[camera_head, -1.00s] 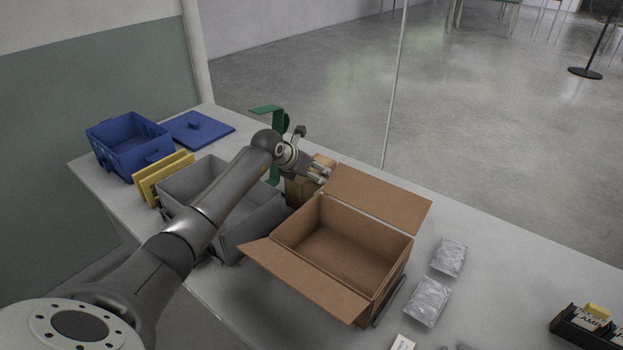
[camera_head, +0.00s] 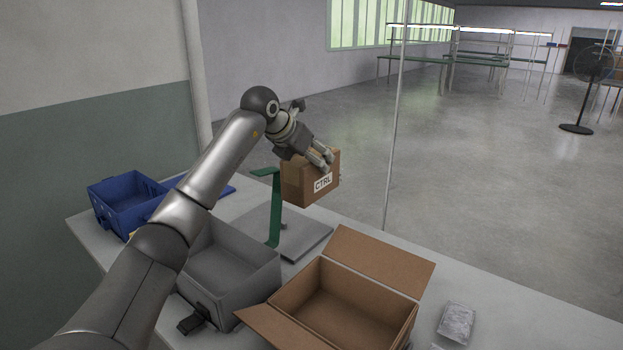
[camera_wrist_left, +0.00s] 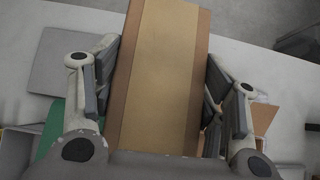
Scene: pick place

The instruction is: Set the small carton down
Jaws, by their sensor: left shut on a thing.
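The small carton (camera_head: 312,183) is a brown box with a white label reading CTRL, held up in the air above the table. My left gripper (camera_head: 318,163) is shut on it from above. In the left wrist view the carton (camera_wrist_left: 160,75) shows a lighter tape strip and sits between the two fingers of the left gripper (camera_wrist_left: 158,95). The carton is above and behind the open brown box (camera_head: 350,305), clear of its flaps. My right gripper is not in view.
A grey bin (camera_head: 225,270) stands left of the open box, and a blue crate (camera_head: 125,205) farther left. A green upright (camera_head: 273,210) and a flat grey plate (camera_head: 300,238) are behind. A silvery packet (camera_head: 456,322) lies right of the box.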

